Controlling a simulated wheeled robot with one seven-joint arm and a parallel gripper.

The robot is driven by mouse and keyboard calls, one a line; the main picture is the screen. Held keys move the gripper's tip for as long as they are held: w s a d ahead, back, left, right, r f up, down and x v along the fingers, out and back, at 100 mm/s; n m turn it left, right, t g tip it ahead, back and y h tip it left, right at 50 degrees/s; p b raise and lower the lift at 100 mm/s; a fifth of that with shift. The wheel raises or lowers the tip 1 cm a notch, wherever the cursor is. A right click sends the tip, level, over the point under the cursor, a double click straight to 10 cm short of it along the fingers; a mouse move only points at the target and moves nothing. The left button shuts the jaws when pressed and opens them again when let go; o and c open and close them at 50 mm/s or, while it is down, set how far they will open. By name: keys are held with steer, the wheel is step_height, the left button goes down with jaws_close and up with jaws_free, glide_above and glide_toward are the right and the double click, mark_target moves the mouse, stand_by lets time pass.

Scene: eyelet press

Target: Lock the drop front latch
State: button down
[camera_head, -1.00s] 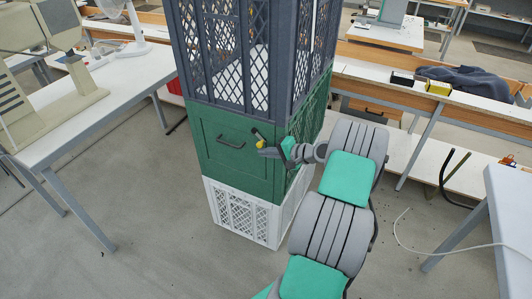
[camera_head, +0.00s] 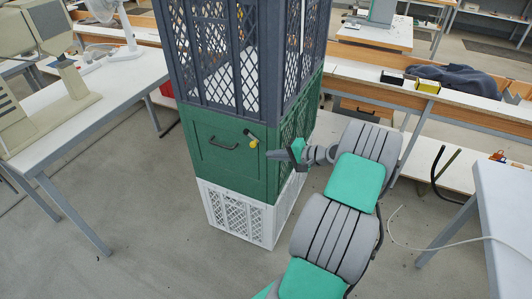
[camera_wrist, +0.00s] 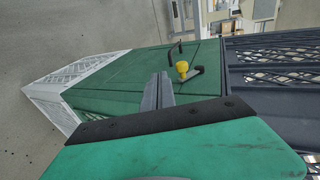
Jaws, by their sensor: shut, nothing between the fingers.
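The drop front (camera_head: 215,160) is a green panel in the middle of a tall crate stack and looks closed. A dark bar handle (camera_head: 226,144) is on it. The latch is a short dark lever with a yellow knob (camera_head: 253,143), near the panel's upper right corner. It slants down to the right. In the wrist view the yellow knob (camera_wrist: 182,67) and dark lever (camera_wrist: 196,74) lie just beyond my fingers. My gripper (camera_head: 269,154) is shut and empty, right of and slightly below the knob, apparently apart from it. Its fingers also show in the wrist view (camera_wrist: 158,90).
A dark grey mesh crate (camera_head: 225,55) stands above the green one, and a white crate (camera_head: 235,215) is below. A white table (camera_head: 95,115) stands left, and a bench (camera_head: 460,115) runs behind on the right. Floor in front is clear.

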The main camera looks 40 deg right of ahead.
steer(key=s+d, duration=0.3)
steer(key=s, duration=0.3)
steer(key=shift+s+d+r+b, duration=0.2)
steer(key=shift+s+b, duration=0.2)
steer(key=w+a+r+n+g+h, duration=0.1)
steer(key=w+a+r+n+g, duration=0.15)
steer(key=a, duration=0.55)
steer(key=w+a+r+n+g, duration=0.1)
steer(key=a+r+n+g, duration=0.15)
steer(key=a, duration=0.55)
steer(key=w+a+r+n+g+h, duration=0.1)
steer(key=a+n+g, duration=0.15)
steer(key=a, duration=0.65)
steer(key=s+a+r+n+h, duration=0.1)
steer(key=s+a+n, duration=0.1)
steer(key=s+a, duration=0.3)
steer(key=s+a+r+n+g+h, duration=0.1)
steer(key=s+a+r+n+h, duration=0.1)
steer(key=s+a, duration=0.3)
steer(key=s+n, duration=0.1)
steer(key=s, duration=0.3)
steer(key=shift+s, duration=0.4)
steer(key=shift+a+n, duration=0.2)
steer(key=shift+n, duration=0.05)
